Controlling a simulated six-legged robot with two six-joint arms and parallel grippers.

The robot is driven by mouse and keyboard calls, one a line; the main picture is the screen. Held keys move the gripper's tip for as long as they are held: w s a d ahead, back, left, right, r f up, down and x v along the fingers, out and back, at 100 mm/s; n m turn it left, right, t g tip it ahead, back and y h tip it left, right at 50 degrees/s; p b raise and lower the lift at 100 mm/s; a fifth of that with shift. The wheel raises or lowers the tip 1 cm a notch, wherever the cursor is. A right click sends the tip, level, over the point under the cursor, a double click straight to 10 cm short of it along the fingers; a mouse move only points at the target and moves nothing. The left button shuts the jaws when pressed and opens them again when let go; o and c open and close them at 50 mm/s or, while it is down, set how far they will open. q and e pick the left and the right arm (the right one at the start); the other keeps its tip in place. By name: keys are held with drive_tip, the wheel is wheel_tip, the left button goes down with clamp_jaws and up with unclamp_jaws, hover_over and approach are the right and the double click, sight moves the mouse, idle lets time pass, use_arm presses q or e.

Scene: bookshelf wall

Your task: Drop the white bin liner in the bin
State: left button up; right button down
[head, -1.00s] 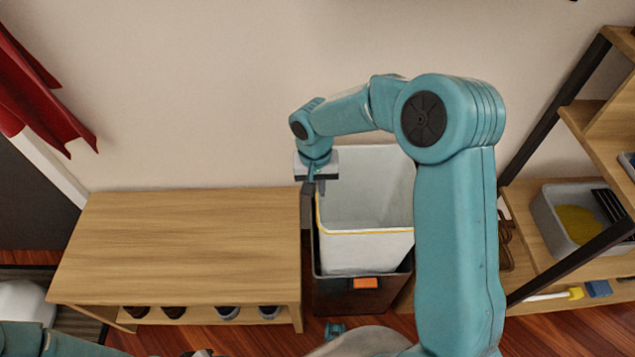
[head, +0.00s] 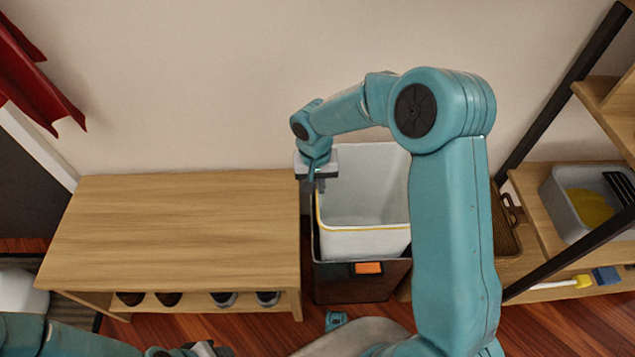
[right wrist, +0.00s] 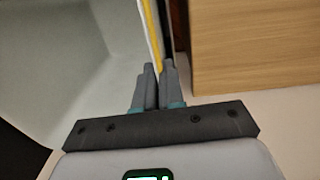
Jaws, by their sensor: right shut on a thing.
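The white bin liner (head: 365,241) is an open box with a yellow line along its rim. It also shows in the right wrist view (right wrist: 75,60). The dark brown bin (head: 335,284) with an orange label stands on the floor beside the bench. The liner's lower part is hidden behind the bin's front wall, and its upper part stands above the bin's rim. My right gripper (head: 316,183) is shut on the liner's left rim; in the right wrist view its fingers (right wrist: 158,72) pinch that edge. My left gripper (head: 203,349) is partly cut off at the bottom edge.
A wooden bench (head: 175,225) with shoes below stands close to the bin's left. A shelf (head: 545,215) with a grey tub (head: 590,205) and a wicker basket (head: 507,230) is on the right. A plain wall (head: 230,80) is behind.

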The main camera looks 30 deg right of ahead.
drive_tip(key=c, duration=1.2)
unclamp_jaws()
drive_tip(key=shift+o, duration=0.2)
wheel_tip(320, 180, up, 16)
drive_tip(key=p, duration=0.4)
drive_tip(key=shift+w+a+r, duration=0.15)
drive_tip(key=shift+a+r, duration=0.05)
drive_tip(key=shift+a, duration=0.05)
